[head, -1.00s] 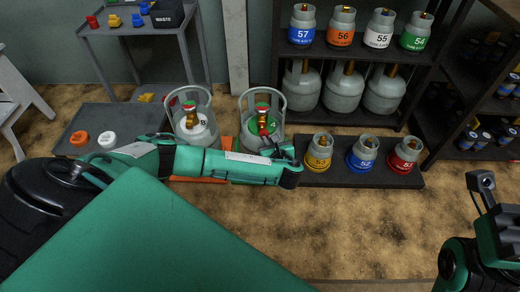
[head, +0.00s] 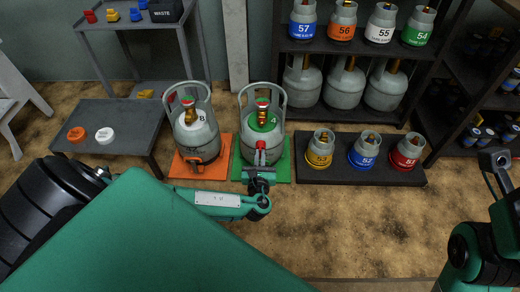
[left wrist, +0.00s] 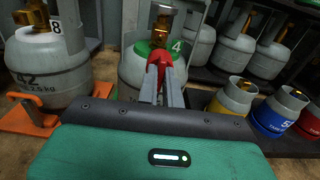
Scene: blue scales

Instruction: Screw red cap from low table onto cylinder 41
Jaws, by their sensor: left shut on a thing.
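The red cap (head: 260,153) is held between the fingers of my left gripper (head: 259,172); the cap (left wrist: 158,62) and fingers (left wrist: 162,85) also show in the left wrist view. The gripper is shut on it, in front of a grey cylinder with a green collar (head: 264,123), whose label shows a 4; the rest of its number is not readable. This cylinder (left wrist: 135,68) has a brass valve at its top and stands upright. The cap overlaps the cylinder's front in both views; I cannot tell if they touch. Part of my right arm's end (head: 495,170) shows at the right edge, its jaws unclear.
A cylinder with a white collar (head: 197,140), marked 42 in the wrist view, stands left on an orange mat (head: 186,168). The green mat (head: 280,174) is beneath the other. The low table (head: 125,115) bears orange and white caps. Small cylinders stand on a dark platform (head: 340,175) at right.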

